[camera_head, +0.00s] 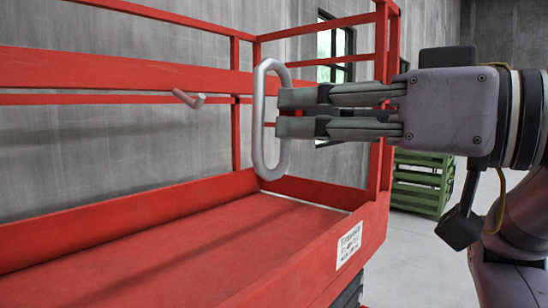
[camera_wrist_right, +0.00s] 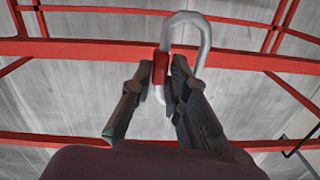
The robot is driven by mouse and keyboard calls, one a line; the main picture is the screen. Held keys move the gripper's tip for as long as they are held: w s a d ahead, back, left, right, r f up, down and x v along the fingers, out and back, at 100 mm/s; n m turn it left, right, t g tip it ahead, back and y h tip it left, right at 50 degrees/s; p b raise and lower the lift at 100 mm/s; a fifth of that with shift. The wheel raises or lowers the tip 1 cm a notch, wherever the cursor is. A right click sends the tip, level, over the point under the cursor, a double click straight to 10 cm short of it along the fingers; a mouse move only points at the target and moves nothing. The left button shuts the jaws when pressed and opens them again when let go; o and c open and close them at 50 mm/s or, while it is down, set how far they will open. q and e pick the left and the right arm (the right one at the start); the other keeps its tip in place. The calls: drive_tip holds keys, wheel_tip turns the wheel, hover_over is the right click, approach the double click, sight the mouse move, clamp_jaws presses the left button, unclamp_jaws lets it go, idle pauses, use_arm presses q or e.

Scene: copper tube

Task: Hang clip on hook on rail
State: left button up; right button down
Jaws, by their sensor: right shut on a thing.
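The clip (camera_head: 258,115) is a silver elongated loop, held upright at the middle of the head view. My right gripper (camera_head: 283,113) comes in from the right and is shut on the clip's right side. In the right wrist view, the clip (camera_wrist_right: 205,45) rises above the fingertips (camera_wrist_right: 166,75), with a red sleeve (camera_wrist_right: 160,68) on one side. The hook (camera_head: 189,98) is a small bent greyish-pink rod at the red rail (camera_head: 120,72), left of the clip and apart from it. My left gripper is not in view.
A red platform with a low side wall (camera_head: 300,260) and guard rails surrounds the area below and behind the clip. A red post (camera_head: 381,90) stands behind the right gripper. Green crates (camera_head: 420,185) stand on the floor at right. The space between clip and hook looks clear.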

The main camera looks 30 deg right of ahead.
drive_tip(key=shift+s+d+r, duration=0.1)
drive_tip(key=shift+s+r, duration=0.05)
drive_tip(key=shift+s+d, duration=0.15)
drive_tip(key=shift+w, duration=0.25)
drive_tip(key=shift+f+p+x, duration=0.2)
drive_tip(key=shift+p+x, duration=0.35)
drive_tip(key=shift+x, duration=2.7)
drive_tip(key=w+a+f+b, duration=0.1)
drive_tip(key=w+a+f, duration=0.1)
drive_tip(key=w, duration=0.3)
drive_tip(key=shift+w, duration=0.4)
drive_tip(key=shift+a+f, duration=0.15)
